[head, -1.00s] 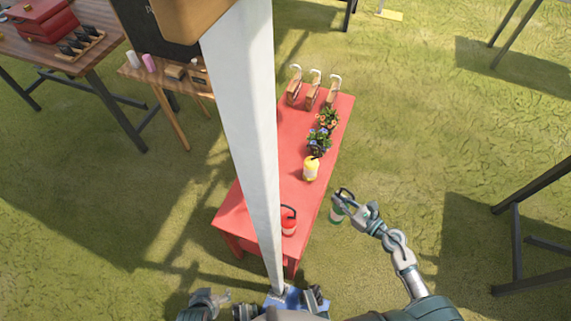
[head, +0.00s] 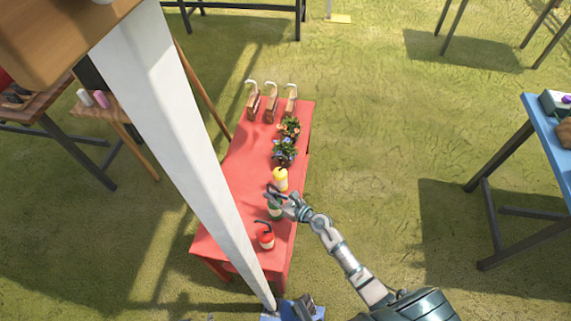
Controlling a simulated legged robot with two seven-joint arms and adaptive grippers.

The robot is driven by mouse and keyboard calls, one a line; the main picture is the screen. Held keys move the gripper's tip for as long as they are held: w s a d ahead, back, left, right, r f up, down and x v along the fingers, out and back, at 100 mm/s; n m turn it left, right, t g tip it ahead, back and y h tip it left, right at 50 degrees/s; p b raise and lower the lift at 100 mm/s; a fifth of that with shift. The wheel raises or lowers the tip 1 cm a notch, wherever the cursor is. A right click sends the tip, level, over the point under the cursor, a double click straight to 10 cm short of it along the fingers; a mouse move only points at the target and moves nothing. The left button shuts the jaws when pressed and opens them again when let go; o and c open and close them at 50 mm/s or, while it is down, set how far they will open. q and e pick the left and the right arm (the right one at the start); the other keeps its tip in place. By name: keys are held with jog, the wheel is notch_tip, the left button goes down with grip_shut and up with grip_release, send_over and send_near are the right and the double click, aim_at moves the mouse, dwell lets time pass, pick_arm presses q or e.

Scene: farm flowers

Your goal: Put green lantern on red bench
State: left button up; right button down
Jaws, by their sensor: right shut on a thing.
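The red bench (head: 244,190) stands in the middle, running away from me. My right gripper (head: 276,197) is shut on the green lantern (head: 275,212), which is over the bench top between the yellow lantern (head: 281,180) and the red lantern (head: 266,240). The gripper partly covers the green lantern. I cannot tell whether the lantern's base touches the bench. My left gripper is not in view.
Two potted plants (head: 285,152) and several wooden-bodied tools (head: 270,104) with pale hooked tops stand farther back on the bench. A white post (head: 180,130) rises at its left. A blue table (head: 545,135) is at the right. Grass between them is free.

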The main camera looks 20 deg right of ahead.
jog(key=shift+a+f, duration=0.1)
jog(key=shift+f, duration=0.25)
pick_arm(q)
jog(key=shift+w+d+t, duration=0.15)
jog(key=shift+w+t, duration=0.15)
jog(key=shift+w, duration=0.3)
pick_arm(e)
jog(key=shift+f, duration=0.1)
jog(key=shift+f+b, duration=0.1)
jog(key=shift+b, duration=0.2)
jog(key=c, duration=1.3)
grip_release()
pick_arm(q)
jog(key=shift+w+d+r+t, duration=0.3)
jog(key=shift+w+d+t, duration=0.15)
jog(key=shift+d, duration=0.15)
